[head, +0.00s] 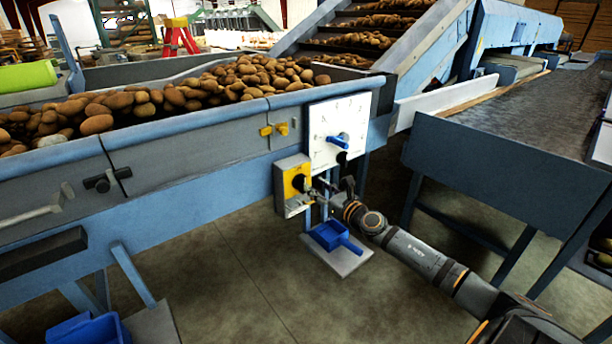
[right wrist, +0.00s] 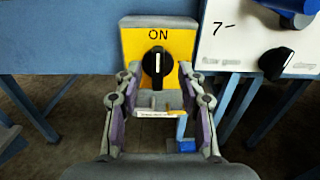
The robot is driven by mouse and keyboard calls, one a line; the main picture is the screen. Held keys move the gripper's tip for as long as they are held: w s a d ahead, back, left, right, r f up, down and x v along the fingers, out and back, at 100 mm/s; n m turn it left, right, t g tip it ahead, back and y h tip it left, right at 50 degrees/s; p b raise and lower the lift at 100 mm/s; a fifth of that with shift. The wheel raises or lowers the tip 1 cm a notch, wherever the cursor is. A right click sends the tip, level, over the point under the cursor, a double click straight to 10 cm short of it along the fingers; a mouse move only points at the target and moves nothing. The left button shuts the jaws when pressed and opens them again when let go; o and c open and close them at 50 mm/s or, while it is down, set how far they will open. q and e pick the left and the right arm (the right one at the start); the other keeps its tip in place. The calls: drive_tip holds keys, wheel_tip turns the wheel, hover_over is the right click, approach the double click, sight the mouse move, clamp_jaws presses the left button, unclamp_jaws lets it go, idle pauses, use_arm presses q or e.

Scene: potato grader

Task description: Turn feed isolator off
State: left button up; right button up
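The feed isolator (head: 292,186) is a box with a yellow face on the front of the blue hopper frame. In the right wrist view, the isolator's yellow face (right wrist: 128,44) reads ON above a black rotary knob (right wrist: 157,62) whose white mark stands upright. My right gripper (head: 322,192) is just in front of the isolator. In the right wrist view, the right gripper (right wrist: 158,76) has its fingers spread to either side of the knob, with gaps visible between. It holds nothing. My left gripper is in neither view.
A white dial panel (head: 325,118) with a blue handle (head: 338,141) is right of and above the isolator. Below, a blue scoop (head: 333,236) rests on a grey plate (head: 343,260). Potatoes (head: 240,78) fill the hopper. A blue-framed conveyor (head: 490,160) stands right.

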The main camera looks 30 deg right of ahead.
sight(305, 179)
drive_tip(key=w, duration=0.1)
drive_tip(key=w+p, duration=0.1)
drive_tip(key=w, duration=0.1)
drive_tip(key=w+p, duration=0.1)
drive_tip(key=shift+w+a+r, duration=0.1)
drive_tip(key=shift+w+a, duration=0.2)
drive_tip(key=shift+w, duration=0.45)
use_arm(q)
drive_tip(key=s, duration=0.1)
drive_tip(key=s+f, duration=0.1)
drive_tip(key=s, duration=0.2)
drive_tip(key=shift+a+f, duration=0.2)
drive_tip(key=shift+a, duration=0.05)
use_arm(e)
drive_tip(key=shift+c, duration=0.4)
clamp_jaws()
